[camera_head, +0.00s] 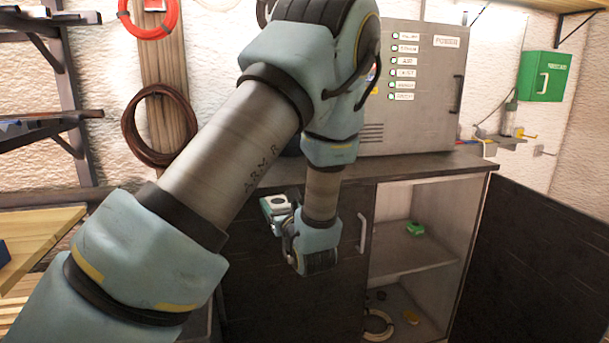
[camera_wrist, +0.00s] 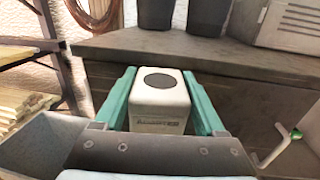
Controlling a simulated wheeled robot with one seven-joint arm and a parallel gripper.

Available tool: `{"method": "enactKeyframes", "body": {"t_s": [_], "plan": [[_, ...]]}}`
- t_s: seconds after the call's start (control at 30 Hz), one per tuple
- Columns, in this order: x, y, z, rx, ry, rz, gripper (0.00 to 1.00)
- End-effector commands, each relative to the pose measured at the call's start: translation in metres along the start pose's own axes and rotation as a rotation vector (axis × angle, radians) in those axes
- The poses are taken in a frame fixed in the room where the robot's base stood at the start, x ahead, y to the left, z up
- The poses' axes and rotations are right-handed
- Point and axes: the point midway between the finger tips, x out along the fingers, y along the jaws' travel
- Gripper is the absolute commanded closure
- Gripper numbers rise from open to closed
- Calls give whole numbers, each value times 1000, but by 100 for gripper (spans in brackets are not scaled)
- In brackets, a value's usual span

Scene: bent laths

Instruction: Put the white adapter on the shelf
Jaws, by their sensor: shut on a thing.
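The white adapter (camera_wrist: 160,112), a pale block with a dark round spot on top, is between the two teal fingers of my gripper (camera_wrist: 158,85) in the wrist view. The fingers are shut on its sides. In the head view my gripper (camera_head: 275,203) holds the adapter in front of the dark cabinet's closed door, below the countertop level. My arm covers part of that view. The shelf (camera_head: 395,262) is inside the open right half of the cabinet, to the right of my gripper. A small green object (camera_head: 414,228) lies on it, towards the back.
A door handle (camera_head: 362,233) stands out between my gripper and the open compartment. A grey power box (camera_head: 430,75) stands on the countertop (camera_head: 425,166). The shelf's front looks clear.

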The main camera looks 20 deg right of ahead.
Motion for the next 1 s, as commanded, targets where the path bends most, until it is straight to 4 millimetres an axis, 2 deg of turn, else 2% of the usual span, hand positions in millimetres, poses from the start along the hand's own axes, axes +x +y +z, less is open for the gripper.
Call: {"method": "enactKeyframes", "body": {"t_s": [0.03, 0.1, 0.2, 0.4, 0.7, 0.9, 1.0], "plan": [[-4, 26, -23, 20, 7, 7, 88], [-11, 60, -50, 23, 8, 10, 88], [-18, 101, -84, 21, 6, 11, 88], [-30, 168, -138, 13, 4, 13, 88], [-50, 252, -209, 7, 15, 7, 88], [-64, 292, -243, 5, 30, -1, 88], [-68, 303, -254, 7, 37, -8, 88]]}}
